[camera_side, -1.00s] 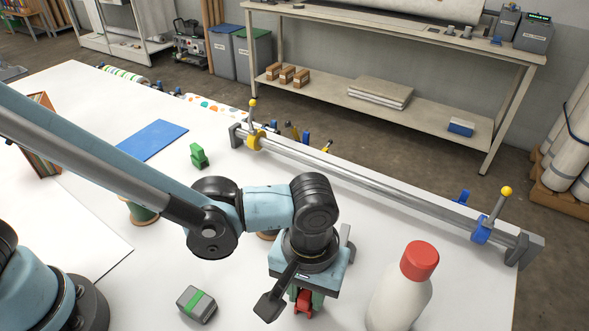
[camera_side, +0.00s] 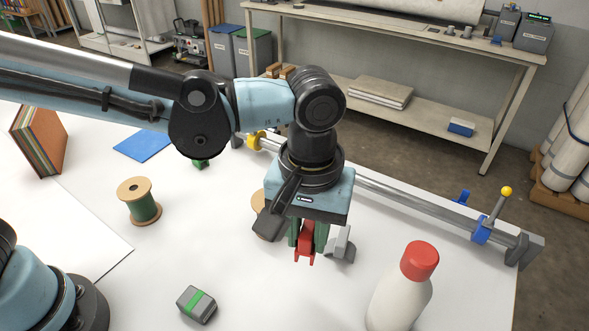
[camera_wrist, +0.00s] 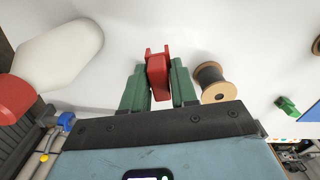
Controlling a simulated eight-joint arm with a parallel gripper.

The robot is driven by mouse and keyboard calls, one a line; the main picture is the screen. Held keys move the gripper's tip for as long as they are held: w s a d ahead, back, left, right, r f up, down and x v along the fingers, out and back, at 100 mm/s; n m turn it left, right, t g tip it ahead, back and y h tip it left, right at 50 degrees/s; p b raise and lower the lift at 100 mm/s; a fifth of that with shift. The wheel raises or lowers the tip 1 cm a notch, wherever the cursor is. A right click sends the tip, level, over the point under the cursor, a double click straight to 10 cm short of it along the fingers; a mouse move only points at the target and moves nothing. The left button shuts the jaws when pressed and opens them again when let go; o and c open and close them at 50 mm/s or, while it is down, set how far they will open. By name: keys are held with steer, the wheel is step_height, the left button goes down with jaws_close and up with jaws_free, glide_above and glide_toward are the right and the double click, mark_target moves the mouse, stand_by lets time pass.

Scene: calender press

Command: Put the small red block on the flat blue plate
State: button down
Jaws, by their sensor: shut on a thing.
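The small red block (camera_side: 304,246) is held between the green fingers of my gripper (camera_side: 307,238). In the side view it hangs above the white table, near the middle right. In the wrist view the red block (camera_wrist: 158,78) sits between both fingers, its far end sticking out past them. The flat blue plate (camera_side: 143,147) lies on the table at the back left, well to the left of my gripper. A blue corner at the right edge of the wrist view may be the plate.
A white bottle with a red cap (camera_side: 402,290) stands right of my gripper. A green block (camera_side: 200,163) lies near the plate. A grey green-striped block (camera_side: 196,305) lies in front. A rail runs behind.

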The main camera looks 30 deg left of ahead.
steer(key=w+a+n, duration=0.1)
steer(key=w+a, duration=0.2)
steer(key=a, duration=0.1)
steer(key=w+a+n, duration=0.2)
steer(key=w+a, duration=0.1)
steer(key=w, duration=0.1)
steer(key=w+a+n, duration=0.1)
steer(key=w+a, duration=0.2)
steer(key=a, duration=0.1)
steer(key=shift+w+a+r+n, duration=0.2)
steer(key=shift+a+r+n, duration=0.1)
steer(key=shift+a+n, duration=0.1)
steer(key=w+a+n, duration=0.2)
steer(key=w+a, duration=0.1)
steer(key=a, duration=0.4)
steer(key=w+a+n, duration=0.2)
steer(key=a, duration=0.6)
steer(key=n, duration=0.6)
glide_above(151, 138)
steer(key=f, duration=0.5)
steer(key=shift+d+f, duration=0.3)
steer(key=shift+d, duration=0.05)
steer(key=shift+a+f, duration=0.3)
steer(key=shift+f, duration=1.95)
steer(key=shift+f, duration=0.1)
steer(key=c, duration=0.9)
jaws_free()
